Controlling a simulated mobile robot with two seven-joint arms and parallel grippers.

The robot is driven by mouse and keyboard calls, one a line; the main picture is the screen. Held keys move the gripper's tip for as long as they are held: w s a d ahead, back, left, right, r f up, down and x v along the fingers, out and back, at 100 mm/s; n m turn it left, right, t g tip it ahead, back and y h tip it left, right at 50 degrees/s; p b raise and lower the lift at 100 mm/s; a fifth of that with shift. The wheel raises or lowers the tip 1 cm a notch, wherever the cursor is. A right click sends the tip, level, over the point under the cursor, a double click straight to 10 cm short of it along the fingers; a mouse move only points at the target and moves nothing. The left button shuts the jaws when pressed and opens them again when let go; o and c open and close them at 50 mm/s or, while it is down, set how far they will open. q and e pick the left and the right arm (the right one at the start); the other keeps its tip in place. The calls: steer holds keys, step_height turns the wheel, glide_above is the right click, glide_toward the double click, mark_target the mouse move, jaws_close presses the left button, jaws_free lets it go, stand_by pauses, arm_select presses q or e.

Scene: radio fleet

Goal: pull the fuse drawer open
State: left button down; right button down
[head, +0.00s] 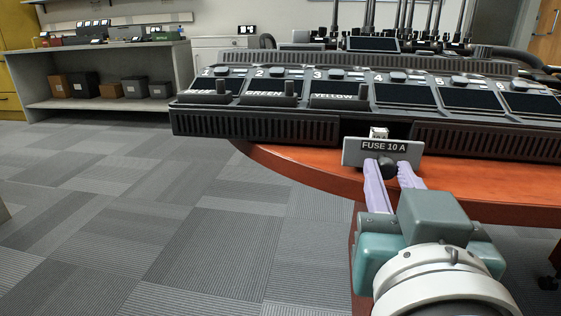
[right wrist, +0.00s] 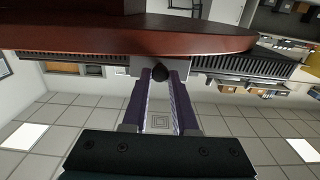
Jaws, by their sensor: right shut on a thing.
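The fuse drawer (head: 381,153) has a grey front labelled "FUSE 10 A" and a round black knob (head: 387,166). The front stands forward of the slotted front of the charging station (head: 257,127), so the drawer is at least partly out. A small pale piece (head: 378,132) shows just behind its top edge. My right gripper (head: 388,172) has its lilac fingers on both sides of the knob and is shut on it. In the right wrist view, which is upside down, the knob (right wrist: 160,71) sits at the fingertips. My left gripper is not in view.
The station stands on a reddish-brown table (head: 300,168) with a curved edge. Handheld radios (head: 430,43) with tall antennas stand behind it. A grey shelf (head: 110,102) with boxes is at the back left. The carpeted floor on the left is clear.

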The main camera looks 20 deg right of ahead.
steer(key=c, duration=0.7)
jaws_free()
steer(key=v, duration=1)
steer(key=shift+r, duration=0.1)
steer(key=s+d+r+n+g+y+p, duration=0.25)
steer(key=r+g+p, duration=0.4)
steer(key=p, duration=0.85)
steer(key=s+d+r+n+g+y+p, duration=0.2)
steer(key=d+r+g+y+p, duration=0.15)
steer(key=r+p, duration=0.95)
steer(key=s+a+r+n+y+p, duration=0.1)
steer(key=r+n+y+p, duration=0.1)
steer(key=r+p, duration=2.1)
steer(key=s+a+r+n+g+y+p, duration=0.1)
steer(key=a+r+n+p, duration=0.1)
steer(key=r+p, duration=2.1)
steer(key=p, duration=0.5)
steer(key=shift+s+a+g+y, duration=0.3)
steer(key=shift+s+a+y, duration=0.05)
steer(key=shift+y, duration=0.05)
